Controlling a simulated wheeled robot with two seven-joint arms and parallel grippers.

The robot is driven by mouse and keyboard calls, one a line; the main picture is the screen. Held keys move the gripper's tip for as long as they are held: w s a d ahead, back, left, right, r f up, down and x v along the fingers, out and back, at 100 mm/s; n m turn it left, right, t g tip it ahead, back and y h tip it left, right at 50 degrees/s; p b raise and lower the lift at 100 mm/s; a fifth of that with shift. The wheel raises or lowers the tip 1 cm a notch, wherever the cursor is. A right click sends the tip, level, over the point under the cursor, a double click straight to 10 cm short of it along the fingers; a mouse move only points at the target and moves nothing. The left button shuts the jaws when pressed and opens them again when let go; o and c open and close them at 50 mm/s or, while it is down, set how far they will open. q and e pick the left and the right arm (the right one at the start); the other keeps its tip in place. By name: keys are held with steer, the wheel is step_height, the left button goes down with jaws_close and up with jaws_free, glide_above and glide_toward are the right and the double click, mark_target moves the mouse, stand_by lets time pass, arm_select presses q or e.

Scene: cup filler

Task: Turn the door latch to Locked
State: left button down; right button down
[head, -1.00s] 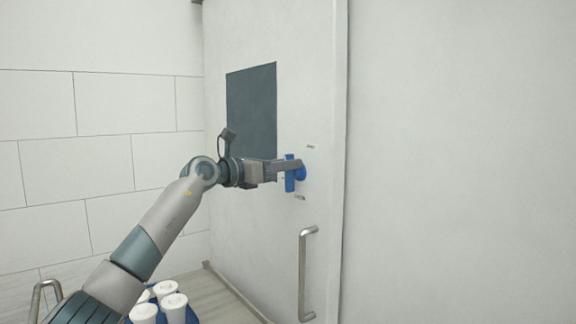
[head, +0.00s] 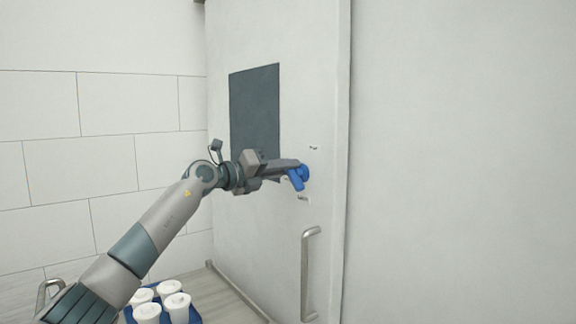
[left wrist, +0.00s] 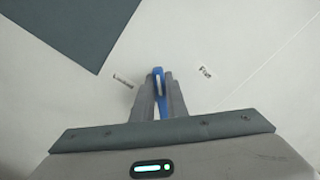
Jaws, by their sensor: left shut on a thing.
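The blue door latch (head: 297,181) is on the white door (head: 305,100), above the door's handle. My left gripper (head: 296,165) is shut on the latch, and its fingers lie across it. In the head view the latch handle is tilted and partly hidden by the fingers. In the left wrist view the blue latch (left wrist: 158,80) stands between the two fingers of my left gripper (left wrist: 161,88). Two small labels are on the door beside the latch, one on each side in the left wrist view; their text is too small to read surely. My right gripper is not in view.
A metal pull handle (head: 306,275) is below the latch. A dark window panel (head: 255,115) is in the door. Several white cups (head: 177,306) stand on a blue tray at the bottom left. A tiled wall (head: 100,150) is at the left.

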arm_select(q)
steer(key=n+p, duration=0.1)
steer(key=n, duration=0.2)
steer(key=shift+w+a, duration=0.15)
steer(key=shift+w+a+f+n+p, duration=0.15)
steer(key=shift+n+p, duration=0.4)
steer(key=shift+n, duration=0.35)
steer(key=n+p, duration=0.2)
steer(key=n, duration=0.1)
steer(key=shift+f, duration=0.35)
steer(key=shift+f+n+p, duration=0.25)
steer(key=shift+n+p, duration=0.35)
steer(key=shift+p, duration=0.05)
steer(key=c, duration=1.8)
jaws_free()
steer(key=shift+f, duration=0.1)
steer(key=shift+o, duration=0.2)
